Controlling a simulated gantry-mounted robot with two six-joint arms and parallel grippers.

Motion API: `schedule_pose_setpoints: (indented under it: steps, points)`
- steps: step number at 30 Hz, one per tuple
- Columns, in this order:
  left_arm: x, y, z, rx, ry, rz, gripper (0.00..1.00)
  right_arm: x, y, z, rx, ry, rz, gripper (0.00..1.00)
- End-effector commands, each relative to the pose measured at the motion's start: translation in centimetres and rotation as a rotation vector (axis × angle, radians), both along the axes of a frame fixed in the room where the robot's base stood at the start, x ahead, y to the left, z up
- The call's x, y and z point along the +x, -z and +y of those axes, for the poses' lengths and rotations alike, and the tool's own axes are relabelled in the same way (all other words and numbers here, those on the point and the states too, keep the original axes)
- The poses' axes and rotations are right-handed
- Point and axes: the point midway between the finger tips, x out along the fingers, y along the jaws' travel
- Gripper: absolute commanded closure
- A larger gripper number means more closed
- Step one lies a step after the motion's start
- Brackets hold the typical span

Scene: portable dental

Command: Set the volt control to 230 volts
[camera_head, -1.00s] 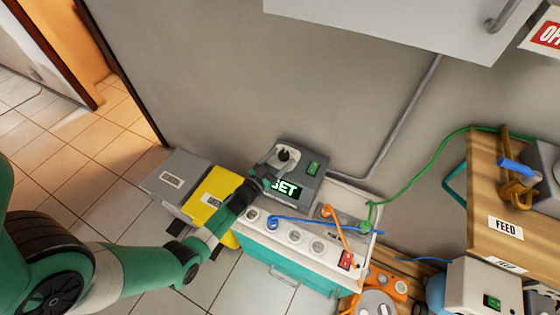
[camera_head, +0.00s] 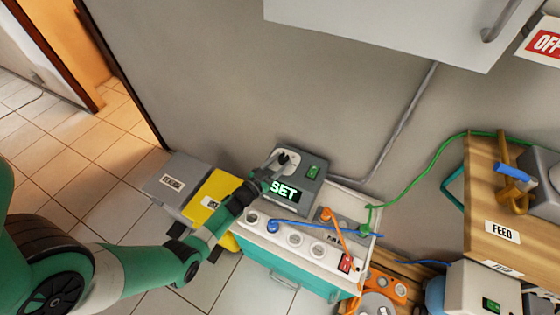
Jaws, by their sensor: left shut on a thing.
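The volt control is a dark knob on a round light dial (camera_head: 291,160) at the top left of a grey box (camera_head: 318,187). The box's lit display (camera_head: 284,190) reads "SET" in pale green letters, and a small green switch (camera_head: 312,171) sits right of the dial. My left gripper (camera_head: 277,165) reaches in from the left over the box's left edge. Its jaws are at the knob and shut on it, covering part of the dial. The dial's markings are too small to read. My right gripper is not in view.
The box stands on a white-topped teal cabinet with a socket strip (camera_head: 297,240), a blue cable (camera_head: 315,224), an orange cable (camera_head: 342,230) and a red switch (camera_head: 345,263). A yellow case (camera_head: 212,187) and grey case (camera_head: 167,172) stand left. A wooden table (camera_head: 480,190) is right.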

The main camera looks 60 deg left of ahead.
Motion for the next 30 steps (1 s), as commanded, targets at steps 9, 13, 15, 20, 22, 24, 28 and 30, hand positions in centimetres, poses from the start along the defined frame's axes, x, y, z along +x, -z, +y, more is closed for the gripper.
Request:
schedule_pose_setpoints:
  steps: [9,13,15,20,22,24,28,30]
  points:
    - [-0.2,0.0,0.7,0.0,0.188,0.002,1.0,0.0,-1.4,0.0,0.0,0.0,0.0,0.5]
    - [-0.3,0.2,0.9,0.001,0.278,0.002,1.0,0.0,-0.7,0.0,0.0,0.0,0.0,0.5]
    - [-0.3,0.3,1.0,0.001,0.323,0.002,1.0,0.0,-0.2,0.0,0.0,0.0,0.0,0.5]
    - [-0.3,0.3,1.1,0.001,0.405,0.001,1.0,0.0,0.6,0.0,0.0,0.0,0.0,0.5]
    - [-0.3,0.2,1.1,0.001,0.432,0.002,1.0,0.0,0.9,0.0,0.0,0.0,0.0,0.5]
    - [-0.3,0.2,1.1,0.001,0.45,0.002,1.0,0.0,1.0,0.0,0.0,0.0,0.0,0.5]
    - [-0.3,0.1,1.1,0.0,0.47,0.003,1.0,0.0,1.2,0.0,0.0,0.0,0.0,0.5]
    - [-0.3,0.1,1.1,0.0,0.474,0.003,1.0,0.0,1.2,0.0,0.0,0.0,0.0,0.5]
